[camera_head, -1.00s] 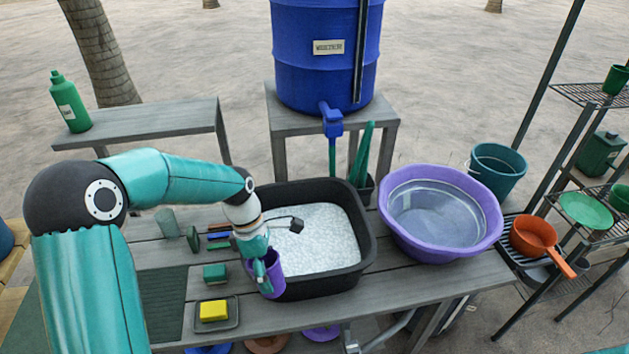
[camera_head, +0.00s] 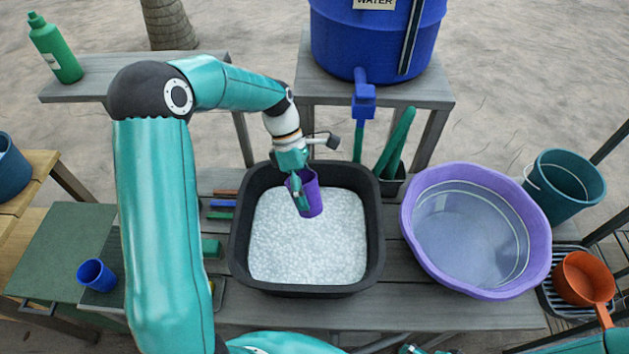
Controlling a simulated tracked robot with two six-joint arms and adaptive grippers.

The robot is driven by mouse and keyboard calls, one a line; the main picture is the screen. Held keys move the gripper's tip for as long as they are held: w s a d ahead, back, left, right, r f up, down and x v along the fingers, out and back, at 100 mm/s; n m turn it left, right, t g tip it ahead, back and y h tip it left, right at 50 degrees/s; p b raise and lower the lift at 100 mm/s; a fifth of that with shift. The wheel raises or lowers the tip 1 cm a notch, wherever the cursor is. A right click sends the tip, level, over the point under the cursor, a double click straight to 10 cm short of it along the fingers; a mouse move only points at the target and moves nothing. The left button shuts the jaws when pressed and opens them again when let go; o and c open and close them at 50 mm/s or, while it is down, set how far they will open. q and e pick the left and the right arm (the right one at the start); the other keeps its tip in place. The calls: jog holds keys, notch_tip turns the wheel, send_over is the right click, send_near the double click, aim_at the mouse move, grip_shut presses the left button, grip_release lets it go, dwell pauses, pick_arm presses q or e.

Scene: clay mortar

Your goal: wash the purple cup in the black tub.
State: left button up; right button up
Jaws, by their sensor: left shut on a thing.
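The purple cup (camera_head: 312,198) is in my left gripper (camera_head: 298,188), which is shut on its left side. The cup is upright or slightly tilted, over the upper middle of the black tub (camera_head: 373,235). The tub is filled with white foamy suds (camera_head: 305,245). The cup looks to be at or just above the suds; I cannot tell whether its base touches them.
A purple basin of clear water (camera_head: 545,240) stands right of the tub. A blue water barrel (camera_head: 375,40) is behind. A blue cup (camera_head: 96,274) stands at left. A green bottle (camera_head: 55,50) is on the back bench. An orange pan (camera_head: 583,278) is at far right.

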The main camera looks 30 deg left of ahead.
pick_arm(q)
jog(key=shift+w+f, duration=0.1)
jog(key=shift+f, duration=0.2)
notch_tip(320, 180, down, 18)
jog(key=b, duration=1.5)
jog(key=shift+r, duration=0.25)
jog(key=shift+f, duration=0.15)
jog(key=shift+f+b, duration=0.25)
jog(key=shift+b, duration=0.05)
jog(key=shift+f, duration=0.35)
jog(key=shift+r, duration=0.2)
